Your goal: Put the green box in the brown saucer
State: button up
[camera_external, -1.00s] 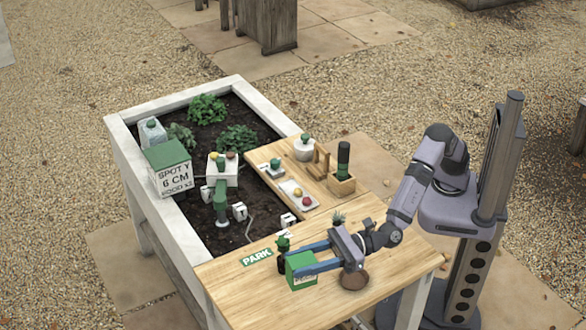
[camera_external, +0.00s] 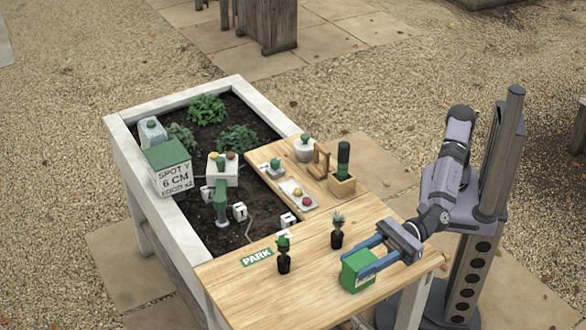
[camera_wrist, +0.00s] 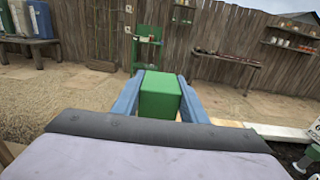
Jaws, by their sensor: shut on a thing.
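The green box (camera_external: 357,272) has a white label on its side and is near the front right of the wooden table. My gripper (camera_external: 366,258) is shut on it, with one blue finger on each side. In the wrist view the box (camera_wrist: 160,97) sits squarely between the fingers. I cannot tell for sure whether the box is touching the table or just above it. The brown saucer cannot be made out now; the box and gripper cover the area where a brown round thing showed earlier.
Two small dark potted plants stand on the table, one with a green top (camera_external: 284,258) and one with spiky leaves (camera_external: 337,236). A green PARK sign (camera_external: 257,257) lies at the left. A wooden holder with a dark bottle (camera_external: 343,160) stands farther back.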

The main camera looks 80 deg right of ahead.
jog(key=shift+w+d+f+m+t+h, duration=0.5)
jog(key=shift+d+f+m+t+h, duration=0.85)
jog(key=shift+d, duration=2.25)
jog(key=shift+w+d+f+m+t+h, duration=0.5)
jog(key=shift+d+m+t+h, duration=0.95)
jog(key=shift+d, duration=2.1)
jog(key=shift+n+g+h, duration=0.3)
jog(key=shift+g+h, duration=0.1)
jog(key=shift+g, duration=0.2)
jog(key=shift+f, duration=5.05)
jog(key=shift+f+b, duration=0.45)
jog(key=shift+b, duration=0.05)
jog(key=o, duration=1.1)
